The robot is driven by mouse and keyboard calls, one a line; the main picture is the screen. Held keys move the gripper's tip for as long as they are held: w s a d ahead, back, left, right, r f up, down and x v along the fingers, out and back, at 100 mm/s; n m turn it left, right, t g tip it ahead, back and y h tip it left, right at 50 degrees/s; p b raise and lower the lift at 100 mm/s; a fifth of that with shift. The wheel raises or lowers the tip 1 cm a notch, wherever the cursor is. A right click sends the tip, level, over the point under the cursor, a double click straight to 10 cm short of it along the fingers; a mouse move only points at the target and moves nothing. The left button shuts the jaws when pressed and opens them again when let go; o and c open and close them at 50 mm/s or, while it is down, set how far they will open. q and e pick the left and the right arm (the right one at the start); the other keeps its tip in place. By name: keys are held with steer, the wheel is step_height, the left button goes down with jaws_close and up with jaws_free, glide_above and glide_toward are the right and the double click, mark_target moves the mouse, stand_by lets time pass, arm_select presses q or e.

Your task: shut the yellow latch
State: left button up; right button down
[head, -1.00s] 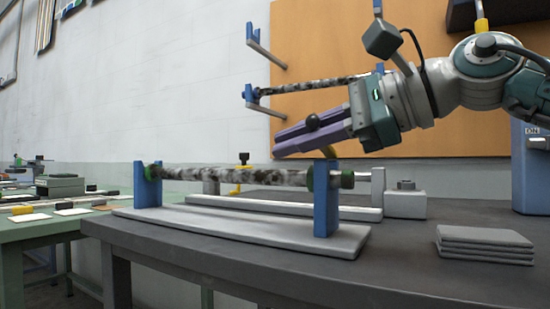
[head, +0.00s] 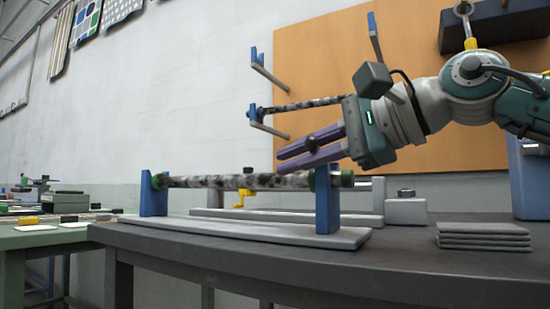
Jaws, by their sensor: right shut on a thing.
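A small yellow part (head: 240,200), which looks like the latch, shows low behind the spotted roller (head: 225,181). A dark knob (head: 249,171) stands just above the roller there; the roller hides what lies between them. My right gripper (head: 281,163) comes in from the right with purple fingers just above the roller's right half. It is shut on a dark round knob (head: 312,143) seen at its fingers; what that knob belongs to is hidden. The fingertips are to the right of the yellow part, apart from it in the picture. My left gripper is not in view.
Blue uprights (head: 328,200) hold the roller on a pale base plate (head: 250,232) on the dark table (head: 210,262). Blue pegs (head: 257,57) stick out from the orange board (head: 330,60). Grey sheets (head: 484,236) lie stacked at right. A green table (head: 40,238) stands left.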

steer(key=shift+f, duration=0.1)
steer(key=c, duration=0.9)
jaws_free()
steer(key=v, duration=1)
